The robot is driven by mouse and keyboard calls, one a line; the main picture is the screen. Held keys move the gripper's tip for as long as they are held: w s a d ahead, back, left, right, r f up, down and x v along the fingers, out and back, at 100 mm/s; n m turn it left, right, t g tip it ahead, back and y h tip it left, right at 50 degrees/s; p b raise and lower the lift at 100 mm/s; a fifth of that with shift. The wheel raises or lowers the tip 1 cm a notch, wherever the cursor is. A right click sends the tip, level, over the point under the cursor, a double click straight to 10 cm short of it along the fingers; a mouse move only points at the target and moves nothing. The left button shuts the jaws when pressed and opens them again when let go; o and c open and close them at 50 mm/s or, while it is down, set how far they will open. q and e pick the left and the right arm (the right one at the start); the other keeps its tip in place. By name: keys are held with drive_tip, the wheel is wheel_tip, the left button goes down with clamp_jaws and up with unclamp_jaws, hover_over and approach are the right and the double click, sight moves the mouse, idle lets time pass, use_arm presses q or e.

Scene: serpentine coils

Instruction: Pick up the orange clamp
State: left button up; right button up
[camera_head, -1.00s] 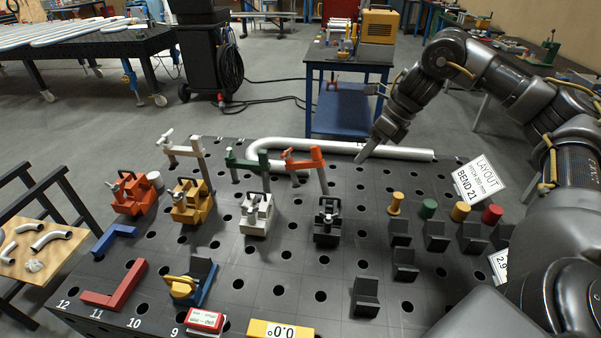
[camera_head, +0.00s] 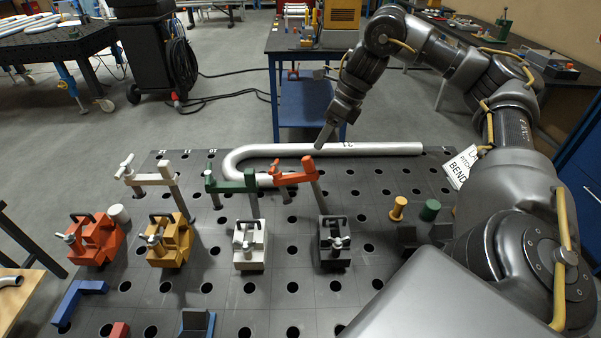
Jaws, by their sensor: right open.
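The orange clamp (camera_head: 294,172) stands on the dark perforated table (camera_head: 375,185), a horizontal orange bar on a grey post, close beside the bent white tube (camera_head: 375,148). My right gripper (camera_head: 322,143) is open and empty. It points down just behind and to the right of the clamp's bar in the picture, apart from it as far as I can tell. The gripper is small and seen edge-on, so the gap between its fingers is hard to make out. My left gripper is not in view.
A green clamp (camera_head: 232,184) and a pale grey clamp (camera_head: 150,179) stand to the left. Red, yellow, white and black fixture blocks line the front. Yellow (camera_head: 398,208) and green (camera_head: 429,210) cylinders stand at right. My right arm hides the table's right front.

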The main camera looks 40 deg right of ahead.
sight(305, 169)
drive_tip(key=shift+s+a+f+b, duration=0.1)
drive_tip(key=shift+a+f+b, duration=0.3)
drive_tip(key=shift+f, duration=0.25)
drive_tip(key=shift+s+a+f+b, duration=0.1)
drive_tip(key=shift+a+f+b, duration=0.15)
drive_tip(key=shift+f+b, duration=0.3)
drive_tip(key=shift+w+a+f+p, duration=0.55)
drive_tip(key=shift+w+f, duration=0.2)
drive_tip(key=shift+f, duration=0.1)
drive_tip(key=shift+w+a+f, duration=0.1)
drive_tip(key=shift+w+f, duration=0.1)
drive_tip(key=shift+f, duration=0.1)
drive_tip(key=shift+s, duration=0.25)
drive_tip(key=shift+a+f, duration=0.1)
drive_tip(key=shift+f, duration=0.2)
drive_tip(key=p+x, duration=0.1)
drive_tip(key=x, duration=0.2)
drive_tip(key=shift+w+a+f+p, duration=0.1)
drive_tip(key=shift+w+f+p, duration=0.05)
drive_tip(key=shift+f+p, duration=0.2)
drive_tip(key=shift+a+f, duration=0.1)
drive_tip(key=shift+f, duration=0.25)
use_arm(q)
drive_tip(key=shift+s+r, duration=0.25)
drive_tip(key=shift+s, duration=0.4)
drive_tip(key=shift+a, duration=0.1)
